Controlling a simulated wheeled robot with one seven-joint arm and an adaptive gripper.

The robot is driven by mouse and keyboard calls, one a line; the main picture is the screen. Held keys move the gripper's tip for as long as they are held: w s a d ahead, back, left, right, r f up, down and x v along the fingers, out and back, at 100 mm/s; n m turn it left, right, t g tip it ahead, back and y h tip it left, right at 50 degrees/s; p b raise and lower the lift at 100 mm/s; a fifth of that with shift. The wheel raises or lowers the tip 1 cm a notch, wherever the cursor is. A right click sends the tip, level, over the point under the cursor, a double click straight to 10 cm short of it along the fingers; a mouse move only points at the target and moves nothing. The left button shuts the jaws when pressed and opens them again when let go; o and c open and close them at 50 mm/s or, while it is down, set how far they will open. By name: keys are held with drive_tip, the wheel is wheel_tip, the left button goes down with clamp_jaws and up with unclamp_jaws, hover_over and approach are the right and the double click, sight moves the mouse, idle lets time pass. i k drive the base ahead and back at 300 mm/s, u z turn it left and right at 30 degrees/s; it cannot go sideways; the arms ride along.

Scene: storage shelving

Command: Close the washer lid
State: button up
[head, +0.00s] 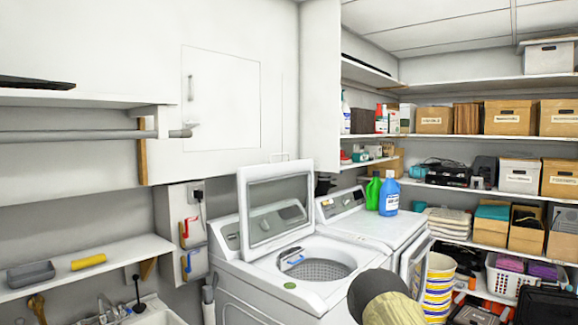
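The white top-loading washer (262,285) stands in the middle of the head view. Its lid (252,214) is open and stands up nearly vertical at the back of the top, with a grey window in it. Part of the control panel shows beside and through the lid. The round drum opening (318,270) is uncovered, and the perforated drum wall shows inside. A small blue and white piece (291,260) is at the opening's left rim. My gripper is not in view.
A white dryer (372,230) stands right of the washer, with a green bottle (373,190) and a blue bottle (389,195) on top. A rounded dark and tan object (385,298) overlaps the washer's front right. Loaded shelves (470,188) line the right wall; a white shelf (85,263) is left.

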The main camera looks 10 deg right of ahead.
sight(247, 176)
drive_tip(key=z, duration=0.9)
drive_tip(key=i, duration=0.65)
drive_tip(key=u, duration=0.15)
